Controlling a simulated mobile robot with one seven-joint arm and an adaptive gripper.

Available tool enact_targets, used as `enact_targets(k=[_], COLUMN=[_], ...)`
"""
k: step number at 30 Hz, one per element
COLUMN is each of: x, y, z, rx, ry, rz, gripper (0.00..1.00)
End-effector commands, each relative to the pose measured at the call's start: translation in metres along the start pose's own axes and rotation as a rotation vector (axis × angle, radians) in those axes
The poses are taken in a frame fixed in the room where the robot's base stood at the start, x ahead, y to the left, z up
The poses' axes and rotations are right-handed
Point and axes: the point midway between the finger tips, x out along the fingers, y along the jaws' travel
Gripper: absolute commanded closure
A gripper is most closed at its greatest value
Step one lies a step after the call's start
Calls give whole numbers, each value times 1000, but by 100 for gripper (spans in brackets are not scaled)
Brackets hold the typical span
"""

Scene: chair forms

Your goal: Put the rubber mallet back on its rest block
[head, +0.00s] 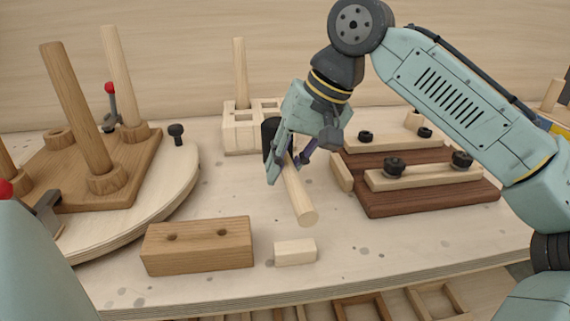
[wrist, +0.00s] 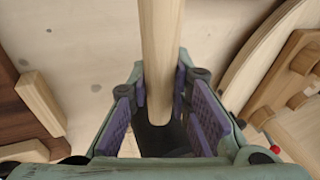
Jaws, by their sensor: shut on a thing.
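The rubber mallet has a round pale wooden handle (head: 300,200) and a black head (head: 268,132). My gripper (head: 287,172) is shut on the handle near the head, over the middle of the table. The handle points toward the front, and part of the head is hidden behind my gripper. In the wrist view the handle (wrist: 160,45) runs between the purple finger pads, with the dark head (wrist: 160,135) below. I cannot tell whether the mallet touches the table. Which piece is the rest block is unclear; a brown block with two holes (head: 200,247) lies front left.
A small pale block (head: 295,252) lies in front of the mallet. A pale slotted holder with a peg (head: 240,139) stands behind. A dark board with clamped strips (head: 385,205) is right. A round board with a brown post base (head: 128,190) is left.

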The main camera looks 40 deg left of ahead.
Motion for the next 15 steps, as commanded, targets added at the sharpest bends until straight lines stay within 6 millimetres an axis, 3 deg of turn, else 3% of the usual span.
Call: enact_targets(k=[15], x=[13], y=[5], z=[3], rx=[0], ry=[1], rz=[-5], gripper=[100])
